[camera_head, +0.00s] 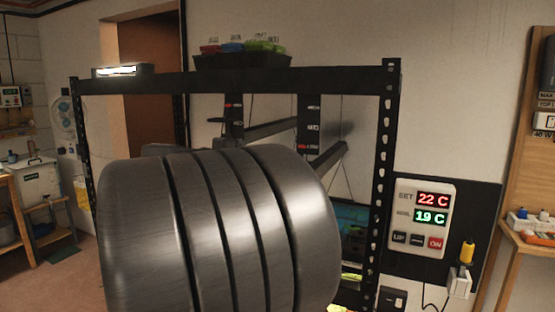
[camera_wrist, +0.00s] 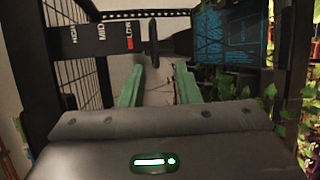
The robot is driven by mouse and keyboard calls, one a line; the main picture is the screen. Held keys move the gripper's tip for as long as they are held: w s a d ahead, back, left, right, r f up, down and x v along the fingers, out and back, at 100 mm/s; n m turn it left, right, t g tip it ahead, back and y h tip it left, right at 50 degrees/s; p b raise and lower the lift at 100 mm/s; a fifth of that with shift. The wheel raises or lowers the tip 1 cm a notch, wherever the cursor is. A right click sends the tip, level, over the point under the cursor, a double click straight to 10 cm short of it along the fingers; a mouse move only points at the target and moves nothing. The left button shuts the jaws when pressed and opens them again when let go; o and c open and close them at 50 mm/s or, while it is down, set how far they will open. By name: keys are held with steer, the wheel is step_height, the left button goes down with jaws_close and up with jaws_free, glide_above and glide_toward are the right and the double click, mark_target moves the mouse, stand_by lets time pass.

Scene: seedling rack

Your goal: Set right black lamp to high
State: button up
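The right black lamp's switch panel (camera_head: 308,124) hangs under the rack's top beam in the head view, with a red label near its bottom. In the wrist view this panel (camera_wrist: 101,38) lies sideways and reads HIGH, MID and a red LOW from left to right. A dark upright lever (camera_wrist: 152,42) stands just right of LOW. My gripper (camera_wrist: 159,68) has its two green fingers apart, with the lever ahead of and roughly between their tips. Contact cannot be made out. In the head view my arm hides the gripper and much of the lamp.
A second black panel (camera_head: 233,116) hangs to the left, with its red label near the top. The black rack's right post (camera_head: 384,170) stands beside a thermostat (camera_head: 421,219) reading 22 C and 19 C. Green leaves (camera_wrist: 225,85) lie close on the right in the wrist view.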

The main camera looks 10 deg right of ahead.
steer(key=p+x, duration=0.1)
steer(key=x, duration=1.2)
steer(key=shift+w+d+r+p, duration=0.25)
steer(key=shift+d+r+p, duration=0.05)
steer(key=shift+p, duration=0.05)
steer(key=shift+c, duration=0.4)
jaws_close()
